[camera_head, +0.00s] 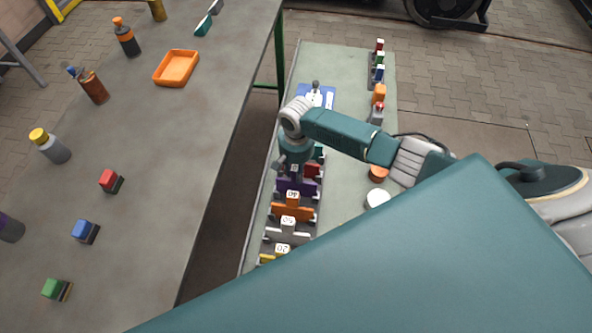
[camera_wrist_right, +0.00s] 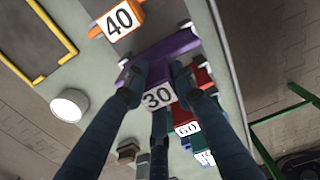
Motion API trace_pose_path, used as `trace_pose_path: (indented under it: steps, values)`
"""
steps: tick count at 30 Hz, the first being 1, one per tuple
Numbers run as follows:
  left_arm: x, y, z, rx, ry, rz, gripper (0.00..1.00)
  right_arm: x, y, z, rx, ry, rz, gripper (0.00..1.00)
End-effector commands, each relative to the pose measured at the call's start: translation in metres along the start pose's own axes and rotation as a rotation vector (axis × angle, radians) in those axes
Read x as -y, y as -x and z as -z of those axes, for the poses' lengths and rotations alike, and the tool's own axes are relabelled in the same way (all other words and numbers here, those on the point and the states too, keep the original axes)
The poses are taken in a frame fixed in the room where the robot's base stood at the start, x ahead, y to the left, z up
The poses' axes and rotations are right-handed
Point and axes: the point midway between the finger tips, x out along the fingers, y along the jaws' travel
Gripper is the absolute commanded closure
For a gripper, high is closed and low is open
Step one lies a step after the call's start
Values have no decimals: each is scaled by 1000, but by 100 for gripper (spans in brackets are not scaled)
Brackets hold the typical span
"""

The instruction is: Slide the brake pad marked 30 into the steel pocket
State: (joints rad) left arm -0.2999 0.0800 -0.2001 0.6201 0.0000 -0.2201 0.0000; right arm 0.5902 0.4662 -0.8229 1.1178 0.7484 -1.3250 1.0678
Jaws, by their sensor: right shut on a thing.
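The brake pad marked 30 is purple with a white number plate (camera_wrist_right: 158,97). In the wrist view its purple body (camera_wrist_right: 165,52) lies between my right gripper's fingers (camera_wrist_right: 158,82), which are shut on it. In the head view the purple part (camera_head: 297,187) sits in the row of pads, with my right gripper (camera_head: 294,170) directly above it and partly hiding it. I cannot tell whether the pad is lifted from its seat. I cannot single out the steel pocket in these views. My left gripper is not in view.
A blue plate (camera_head: 329,92) and a white round piece (camera_head: 377,198) are on the same bench (camera_head: 345,60). A grey table (camera_head: 190,130) with an orange tray (camera_head: 176,68) stands left, across a gap.

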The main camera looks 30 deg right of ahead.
Motion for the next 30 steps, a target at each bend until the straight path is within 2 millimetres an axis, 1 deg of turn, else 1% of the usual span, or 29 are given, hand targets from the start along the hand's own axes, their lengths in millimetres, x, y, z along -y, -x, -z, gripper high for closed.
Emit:
trace_pose_path:
  steps: [14, 30]
  values:
    - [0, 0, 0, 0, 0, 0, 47, 1, 0, 1, -1, 0, 2, 100]
    - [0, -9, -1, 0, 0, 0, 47, 1, -13, 0, -1, 0, 2, 100]
